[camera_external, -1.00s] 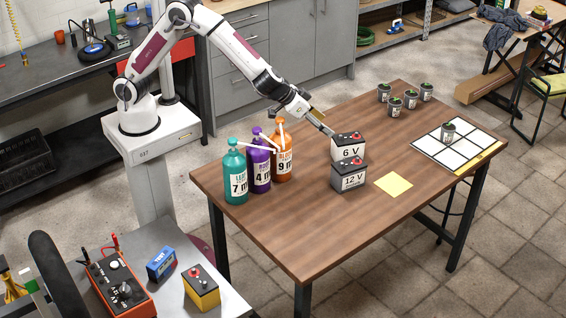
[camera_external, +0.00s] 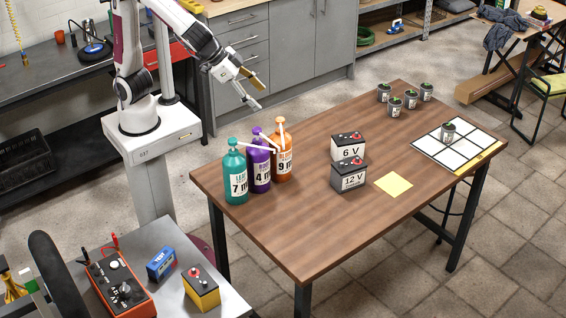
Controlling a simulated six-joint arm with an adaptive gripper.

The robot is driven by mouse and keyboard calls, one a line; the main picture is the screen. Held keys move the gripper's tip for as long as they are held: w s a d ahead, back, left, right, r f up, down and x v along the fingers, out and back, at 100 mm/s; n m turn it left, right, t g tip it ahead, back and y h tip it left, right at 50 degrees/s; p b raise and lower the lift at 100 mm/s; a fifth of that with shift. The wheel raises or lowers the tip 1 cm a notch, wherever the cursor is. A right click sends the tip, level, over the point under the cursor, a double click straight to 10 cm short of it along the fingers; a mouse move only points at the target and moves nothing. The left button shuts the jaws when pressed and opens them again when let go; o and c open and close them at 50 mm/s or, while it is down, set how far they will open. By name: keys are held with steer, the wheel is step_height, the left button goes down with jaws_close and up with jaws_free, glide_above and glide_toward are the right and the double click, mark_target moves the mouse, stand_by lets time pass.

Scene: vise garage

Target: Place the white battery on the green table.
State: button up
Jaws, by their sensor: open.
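The white battery (camera_external: 348,150), marked 6 V, with a dark top and a red terminal, is upright on or just behind the grey 12 V battery (camera_external: 349,179). I cannot tell which. Both are at the middle of the brown wooden table (camera_external: 290,232). The 12 V battery hides the white battery's lower edge. No table with a green top shows. My gripper (camera_external: 259,93) is open and empty, high up to the left of the batteries and well apart from them, with its fingers pointing to the right.
Teal (camera_external: 235,175), purple (camera_external: 260,165) and orange (camera_external: 283,160) pump bottles stand left of the batteries. A yellow sheet (camera_external: 394,185) lies to the right. Several small cans (camera_external: 395,106) and a white grid board (camera_external: 430,146) are farther back. The table's front is clear.

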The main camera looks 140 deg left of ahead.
steer(key=s+d+m+h, duration=0.3)
steer(key=s+d+m, duration=0.1)
steer(key=s+d, duration=0.6)
steer(key=s+d+m+t+h, duration=0.1)
steer(key=s+d+m+h, duration=0.2)
steer(key=s+d, duration=0.7)
steer(key=d+m, duration=0.1)
steer(key=d, duration=0.3)
steer(key=shift+d+m, duration=0.2)
steer(key=shift+m, duration=0.2)
steer(key=o, duration=1.1)
steer(key=shift+w+a, duration=0.1)
